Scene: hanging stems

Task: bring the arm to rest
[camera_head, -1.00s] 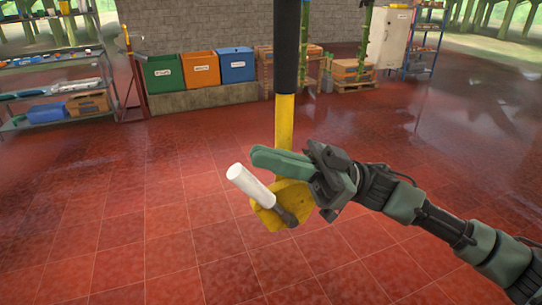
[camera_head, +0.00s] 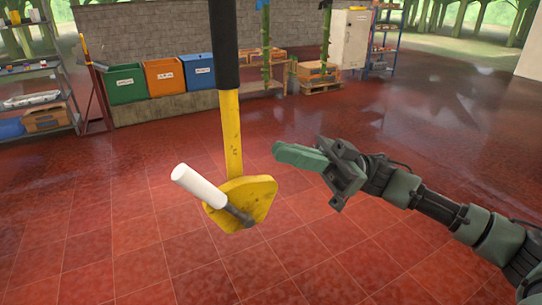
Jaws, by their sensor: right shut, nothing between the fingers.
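My right gripper (camera_head: 285,153) is shut and empty, with its green fingers pointing left. It hangs in the air to the right of a yellow post and is apart from it. The yellow post (camera_head: 232,130) has a black upper part (camera_head: 224,45) and ends in a yellow plate (camera_head: 245,205). A white cylinder with a dark end (camera_head: 200,187) lies slantwise across the plate. My right arm (camera_head: 440,205) reaches in from the lower right. My left gripper is not in view.
Green (camera_head: 126,84), orange (camera_head: 165,77) and blue (camera_head: 200,72) bins stand along a low ledge at the back. A shelf (camera_head: 35,100) is at the left. A white cabinet (camera_head: 350,38) and a pallet with a crate (camera_head: 318,72) stand behind. The red tiled floor (camera_head: 110,210) is widely clear.

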